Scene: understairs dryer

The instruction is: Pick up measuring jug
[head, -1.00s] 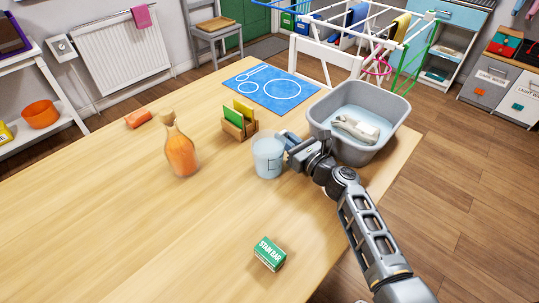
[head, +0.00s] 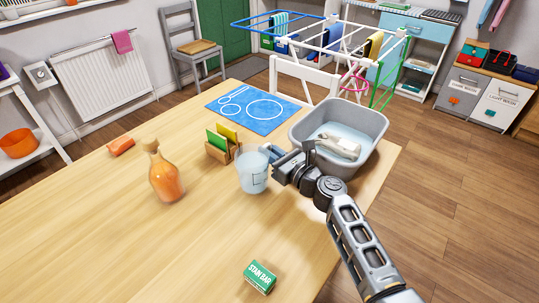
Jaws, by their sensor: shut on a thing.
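The measuring jug (head: 252,172) is a clear, pale cup with dark markings and a blue handle on its right side. It is upright over the wooden table, in front of the wooden holder. My gripper (head: 272,158) comes from the right and is shut on the jug at its handle side. The fingertips are partly hidden behind the gripper body and the jug. I cannot tell whether the jug's base touches the table.
A grey basin (head: 338,135) with water and a pale object stands right behind my gripper. A wooden holder (head: 221,145) with green and yellow pieces is close behind the jug. An orange bottle (head: 164,175) is to the left. A green stain bar box (head: 260,277) lies in front.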

